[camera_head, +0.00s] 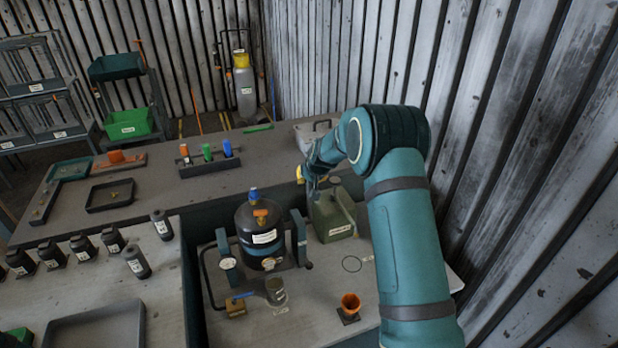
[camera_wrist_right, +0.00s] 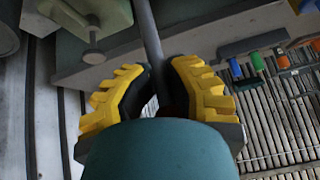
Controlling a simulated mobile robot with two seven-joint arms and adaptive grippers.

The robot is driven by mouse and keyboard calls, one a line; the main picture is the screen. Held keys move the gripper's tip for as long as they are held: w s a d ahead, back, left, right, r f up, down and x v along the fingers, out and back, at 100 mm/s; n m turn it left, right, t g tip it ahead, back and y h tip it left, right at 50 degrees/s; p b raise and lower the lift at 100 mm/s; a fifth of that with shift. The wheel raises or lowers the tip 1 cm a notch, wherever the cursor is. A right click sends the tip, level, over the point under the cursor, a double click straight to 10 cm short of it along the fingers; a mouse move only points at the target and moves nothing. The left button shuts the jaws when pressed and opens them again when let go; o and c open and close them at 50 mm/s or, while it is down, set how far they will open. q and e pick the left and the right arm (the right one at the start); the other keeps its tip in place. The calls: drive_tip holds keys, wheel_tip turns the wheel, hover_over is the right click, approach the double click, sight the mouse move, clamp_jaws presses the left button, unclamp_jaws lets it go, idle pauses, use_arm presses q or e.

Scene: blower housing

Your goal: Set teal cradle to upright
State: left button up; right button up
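The teal cradle (camera_head: 226,246) stands on the bench, with side posts on both sides of a dark tank (camera_head: 258,222). The tank has a blue and orange top and a white label and looks about upright. My right gripper (camera_head: 303,176) is beyond and right of the cradle, near the olive jerry can (camera_head: 333,214), partly hidden by my arm. In the right wrist view its yellow fingers (camera_wrist_right: 158,88) are apart. A grey rod (camera_wrist_right: 151,40) runs into the gap between them; contact cannot be told. My left gripper is out of view.
A rack with coloured items (camera_head: 208,163) is behind. Several black bottles (camera_head: 82,248) stand left.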

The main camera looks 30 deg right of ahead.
drive_tip(key=o, duration=0.4)
drive_tip(key=shift+w+a+r, duration=0.15)
drive_tip(key=shift+w+r, duration=0.05)
drive_tip(key=shift+w, duration=0.15)
drive_tip(key=shift+f, duration=0.15)
drive_tip(key=shift+s, duration=0.15)
drive_tip(key=v, duration=1.2)
